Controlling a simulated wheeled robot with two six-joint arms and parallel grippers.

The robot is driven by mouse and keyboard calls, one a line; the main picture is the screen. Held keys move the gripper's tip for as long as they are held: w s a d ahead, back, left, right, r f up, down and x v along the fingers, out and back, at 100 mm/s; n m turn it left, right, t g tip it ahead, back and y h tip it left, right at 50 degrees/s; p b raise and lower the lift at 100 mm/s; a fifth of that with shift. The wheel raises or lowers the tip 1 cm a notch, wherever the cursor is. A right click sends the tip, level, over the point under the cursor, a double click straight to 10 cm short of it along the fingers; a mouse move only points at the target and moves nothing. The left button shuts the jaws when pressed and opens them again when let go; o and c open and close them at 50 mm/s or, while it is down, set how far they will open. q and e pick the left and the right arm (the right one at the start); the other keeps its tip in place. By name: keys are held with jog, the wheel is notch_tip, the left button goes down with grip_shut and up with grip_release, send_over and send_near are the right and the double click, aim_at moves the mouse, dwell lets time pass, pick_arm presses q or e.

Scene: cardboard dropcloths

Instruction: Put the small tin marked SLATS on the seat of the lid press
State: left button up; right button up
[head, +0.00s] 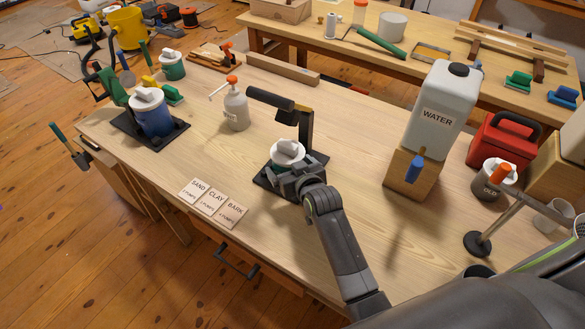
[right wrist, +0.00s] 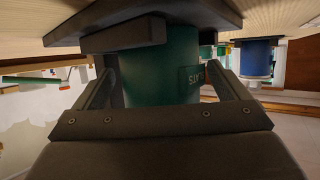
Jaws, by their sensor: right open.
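The small green tin with a white lid (head: 287,153) stands upright on the seat of the black lid press (head: 305,128), below its raised lever. Whether the fingers touch the tin cannot be told. My left gripper is out of view.
A blue tin (head: 152,115) stands on another dark base at the left. A WATER container (head: 440,105) on a wooden stand is at the right.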

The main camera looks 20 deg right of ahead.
jog(key=v, duration=1.2)
dwell(0.4)
